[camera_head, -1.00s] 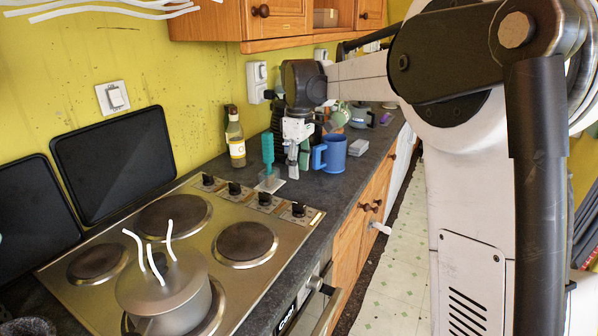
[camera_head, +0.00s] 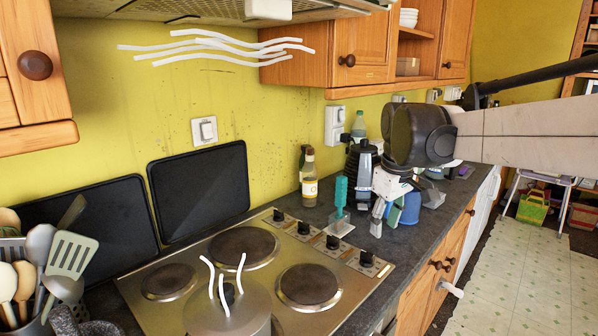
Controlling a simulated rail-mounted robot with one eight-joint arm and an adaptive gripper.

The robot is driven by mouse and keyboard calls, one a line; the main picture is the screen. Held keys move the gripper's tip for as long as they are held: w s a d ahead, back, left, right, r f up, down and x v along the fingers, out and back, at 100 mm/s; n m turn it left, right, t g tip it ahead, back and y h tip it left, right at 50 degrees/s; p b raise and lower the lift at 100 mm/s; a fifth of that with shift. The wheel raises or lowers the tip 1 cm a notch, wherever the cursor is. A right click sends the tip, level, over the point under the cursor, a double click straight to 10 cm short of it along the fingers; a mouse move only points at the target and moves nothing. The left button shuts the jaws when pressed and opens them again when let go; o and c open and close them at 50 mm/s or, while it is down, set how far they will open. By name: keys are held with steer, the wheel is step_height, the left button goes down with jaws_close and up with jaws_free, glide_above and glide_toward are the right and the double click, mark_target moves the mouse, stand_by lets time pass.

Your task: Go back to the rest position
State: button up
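My gripper (camera_head: 386,219) hangs from the dark wrist of my arm, above the dark counter (camera_head: 420,240) at the right of the hob. Its two grey fingers look a little apart, with nothing seen between them. A teal brush-like tool (camera_head: 341,192) stands upright in a small clear base (camera_head: 341,224) to the left of the gripper, apart from it. A blue mug (camera_head: 410,208) is behind the gripper and partly hidden by it.
A bottle (camera_head: 309,180) and a dark appliance (camera_head: 361,180) stand near the wall. A utensil holder (camera_head: 30,325) is at lower left. Wall cabinets (camera_head: 350,55) hang above; open floor (camera_head: 525,270) lies at right.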

steer(key=s+f+m+t, duration=0.2)
steer(key=s+f+m, duration=0.1)
steer(key=s, duration=0.9)
steer(key=s+f+m+t, duration=0.3)
steer(key=s+f, duration=0.2)
steer(key=s, duration=0.7)
steer(key=shift+s+m, duration=0.3)
steer(key=shift+m, duration=0.1)
stand_by(1.2)
